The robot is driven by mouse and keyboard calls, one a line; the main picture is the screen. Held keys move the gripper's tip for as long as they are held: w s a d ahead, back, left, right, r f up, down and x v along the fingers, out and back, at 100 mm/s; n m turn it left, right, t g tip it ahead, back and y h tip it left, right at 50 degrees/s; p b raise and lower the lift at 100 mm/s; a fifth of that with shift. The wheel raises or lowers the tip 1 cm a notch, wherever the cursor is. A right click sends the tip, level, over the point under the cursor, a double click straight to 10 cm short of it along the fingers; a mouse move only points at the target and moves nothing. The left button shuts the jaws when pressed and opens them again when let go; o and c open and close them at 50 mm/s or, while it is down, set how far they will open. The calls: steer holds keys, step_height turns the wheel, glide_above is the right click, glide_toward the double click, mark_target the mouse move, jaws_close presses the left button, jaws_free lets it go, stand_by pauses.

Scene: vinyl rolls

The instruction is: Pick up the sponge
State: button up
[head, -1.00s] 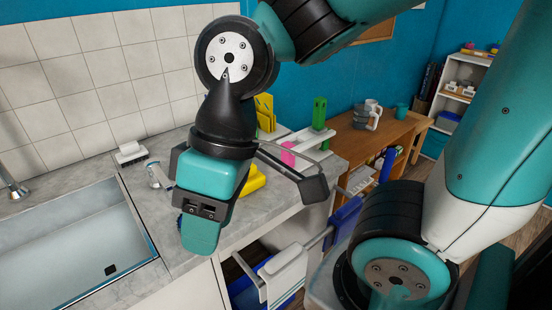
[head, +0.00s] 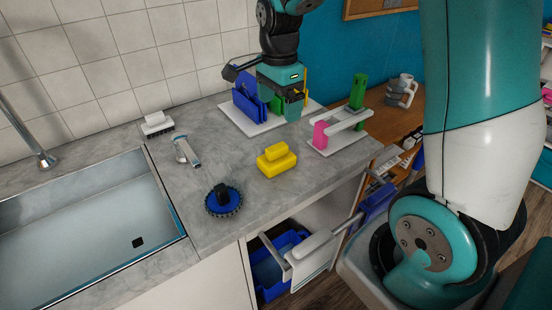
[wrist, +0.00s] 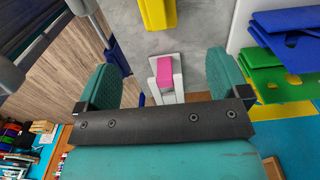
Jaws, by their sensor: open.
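A small pink block (head: 320,134) stands upright in a white holder (head: 348,122) on the right part of the counter; it looks like a sponge. A two-part yellow block (head: 276,159) lies on the counter to its left and nearer; I cannot tell for sure which of the two is the sponge. My gripper (head: 291,105) hangs over the back of the counter, left of and behind the pink block, open and empty. In the wrist view the pink block (wrist: 165,72) shows between my open fingers (wrist: 163,66), apart from both. The yellow block (wrist: 158,14) shows beyond it.
Upright blue boards (head: 249,93) stand in a white rack beside my gripper. A green upright piece (head: 358,91) rises behind the pink block. A blue round brush (head: 223,201), a tap-like grey item (head: 186,152) and a white brush (head: 156,123) lie near the sink (head: 80,225).

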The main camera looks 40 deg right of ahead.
mark_target(277, 158)
step_height(277, 158, down, 10)
steer(key=shift+s+a+f+p, duration=0.1)
steer(key=shift+a+f+p, duration=0.05)
steer(key=shift+f+p, duration=0.15)
steer(key=shift+a+f+p, duration=0.15)
steer(key=shift+f+p, duration=0.15)
steer(key=shift+f, duration=1)
steer(key=shift+a+f+p, duration=0.1)
steer(key=shift+f+p, duration=0.15)
steer(key=shift+f, duration=1.05)
steer(key=c, duration=1)
